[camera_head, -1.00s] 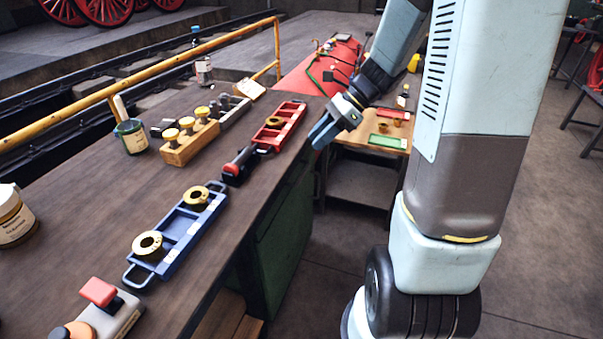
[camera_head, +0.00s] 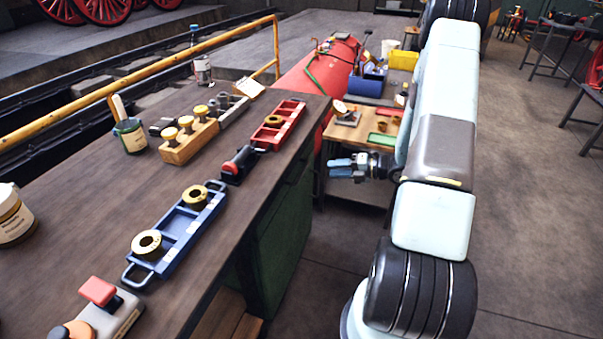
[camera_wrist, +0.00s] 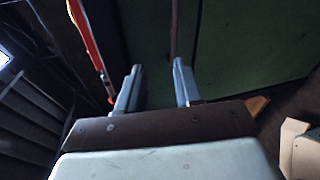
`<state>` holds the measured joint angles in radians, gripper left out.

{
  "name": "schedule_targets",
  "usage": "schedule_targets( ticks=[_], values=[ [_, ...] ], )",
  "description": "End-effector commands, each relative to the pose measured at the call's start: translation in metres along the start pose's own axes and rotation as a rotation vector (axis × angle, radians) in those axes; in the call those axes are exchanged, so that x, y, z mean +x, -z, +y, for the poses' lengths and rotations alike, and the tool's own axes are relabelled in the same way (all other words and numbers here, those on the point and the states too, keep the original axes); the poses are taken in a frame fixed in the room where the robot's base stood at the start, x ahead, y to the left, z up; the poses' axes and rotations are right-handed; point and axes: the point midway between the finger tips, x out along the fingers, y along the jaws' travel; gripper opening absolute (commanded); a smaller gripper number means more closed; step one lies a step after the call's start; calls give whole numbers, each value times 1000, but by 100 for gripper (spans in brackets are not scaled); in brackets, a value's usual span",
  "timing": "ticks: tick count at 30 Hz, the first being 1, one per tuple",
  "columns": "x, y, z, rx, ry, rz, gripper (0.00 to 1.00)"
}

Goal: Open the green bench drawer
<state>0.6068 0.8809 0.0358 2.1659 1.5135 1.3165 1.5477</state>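The green bench drawer unit (camera_head: 284,222) is under the dark workbench (camera_head: 95,215), its front facing right toward my arm. Its green front also fills the upper part of the wrist view (camera_wrist: 246,45), with a thin vertical reddish-brown strip in front of my fingers. I cannot tell where one drawer front ends or whether there is a handle. My gripper (camera_head: 340,169) is to the right of the bench, below the top's level, pointing left toward the green front and apart from it. In the wrist view my gripper (camera_wrist: 156,88) has its fingers spread with nothing between them.
A blue tray (camera_head: 190,232) with brass rings and a red tray (camera_head: 278,126) lie on the bench top. A small wooden table (camera_head: 352,130) stands behind my gripper. A red boiler (camera_head: 317,75) is farther back.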

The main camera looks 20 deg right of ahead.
Motion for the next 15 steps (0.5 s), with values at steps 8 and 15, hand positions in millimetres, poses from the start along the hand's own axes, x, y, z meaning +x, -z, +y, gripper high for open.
schedule_targets(
  ticks=[8, 15],
  values=[
    [-2, -6, -30, 141, -21, -75, 35],
    [23, -8, -30, 143, -22, -75, 35]
  ],
)
